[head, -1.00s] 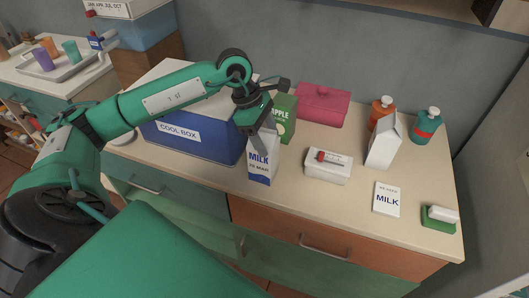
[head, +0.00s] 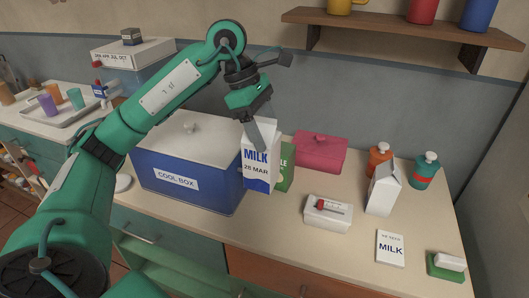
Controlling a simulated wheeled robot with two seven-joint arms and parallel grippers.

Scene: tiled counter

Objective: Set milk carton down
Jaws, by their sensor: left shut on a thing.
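The milk carton (head: 258,172), white and blue with "MILK" and "28 MAR" on its front, is upright in my left gripper (head: 262,135) in the head view. The gripper is shut on its top from above. The carton appears raised off the counter, just right of the cool box (head: 176,180) and partly covering a green apple carton (head: 286,165) behind it. My right gripper is out of view.
A pink box (head: 320,155) is behind. The front counter (head: 270,225) has bare room.

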